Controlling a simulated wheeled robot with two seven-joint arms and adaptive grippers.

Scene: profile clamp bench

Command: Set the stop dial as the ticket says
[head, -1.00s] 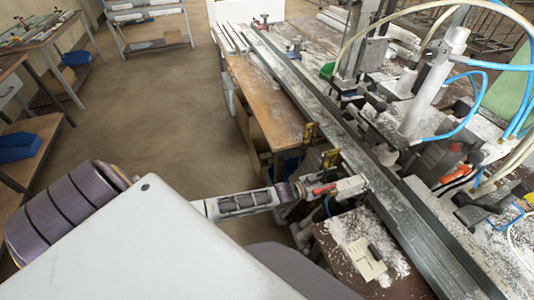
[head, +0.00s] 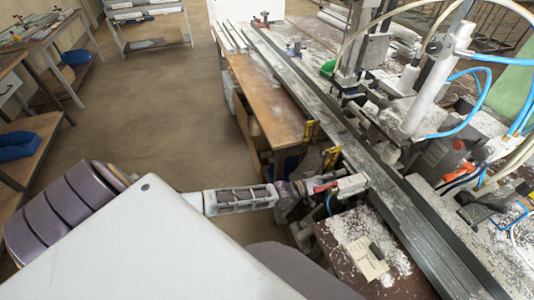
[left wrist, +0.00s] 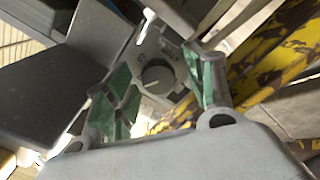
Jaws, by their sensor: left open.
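In the head view my left gripper (head: 300,190) is at the bench's near edge, and the dial cannot be made out there. A cream card (head: 367,260), perhaps the ticket, lies on the brown bench part; its writing is not legible. My right gripper is not in view.
A long grey metal profile rail (head: 345,140) runs along the bench beside the gripper. A small white block with a red part (head: 350,184) is close by. White chips litter the bench.

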